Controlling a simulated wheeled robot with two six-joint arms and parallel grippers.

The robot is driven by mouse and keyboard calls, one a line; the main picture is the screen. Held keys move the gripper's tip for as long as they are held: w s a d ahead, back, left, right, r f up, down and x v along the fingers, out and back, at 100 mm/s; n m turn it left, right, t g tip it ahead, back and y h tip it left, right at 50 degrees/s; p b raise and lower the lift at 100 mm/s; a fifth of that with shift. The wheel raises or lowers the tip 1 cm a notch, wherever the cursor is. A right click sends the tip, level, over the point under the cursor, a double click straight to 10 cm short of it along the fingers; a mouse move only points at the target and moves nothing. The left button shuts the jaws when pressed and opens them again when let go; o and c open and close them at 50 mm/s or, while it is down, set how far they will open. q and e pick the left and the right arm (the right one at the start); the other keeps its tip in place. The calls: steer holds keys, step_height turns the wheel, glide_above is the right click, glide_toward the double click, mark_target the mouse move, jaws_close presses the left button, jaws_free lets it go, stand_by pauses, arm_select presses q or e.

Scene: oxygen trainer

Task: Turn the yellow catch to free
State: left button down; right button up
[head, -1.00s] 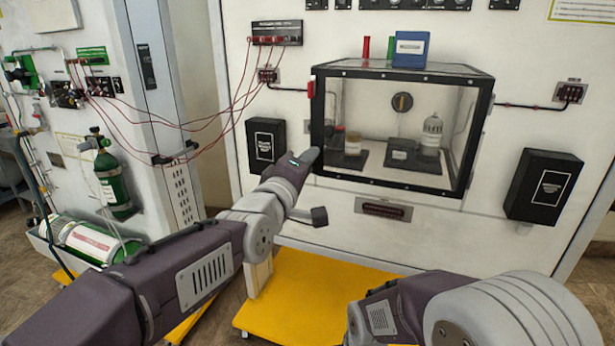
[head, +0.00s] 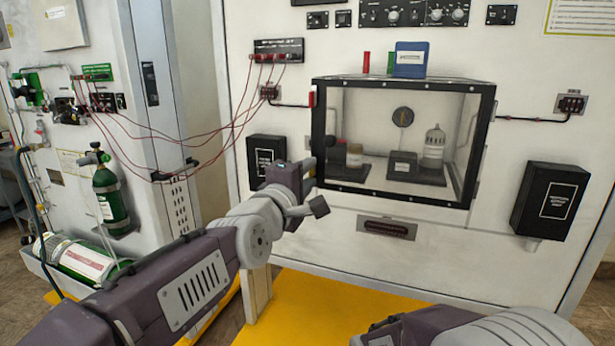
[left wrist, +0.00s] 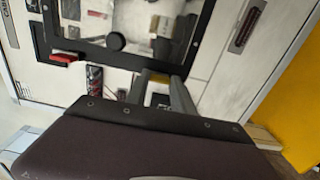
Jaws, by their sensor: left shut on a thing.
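The clear-fronted case (head: 483,140) with a black frame is mounted on the white panel. My left gripper (head: 308,168) is at the lower left corner of its frame. In the left wrist view its two grey fingers (left wrist: 161,76) stand a little apart, shut on a small piece at the frame's edge. I take this piece for the yellow catch, but the fingers mostly hide it and its turn angle cannot be told. My right gripper is not in view.
A blue box (head: 410,59) and a red cylinder (head: 366,63) stand on the case. Black boxes (head: 550,198) flank it. Thin red hoses (head: 215,135) hang at the left, above a green cylinder (head: 110,195). A yellow platform (head: 310,310) lies below.

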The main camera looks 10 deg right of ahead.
arm_select(q)
steer(key=c, duration=1.1)
jaws_free()
steer(key=v, duration=0.9)
steer(key=shift+a+b, duration=0.1)
steer(key=shift+b, duration=0.2)
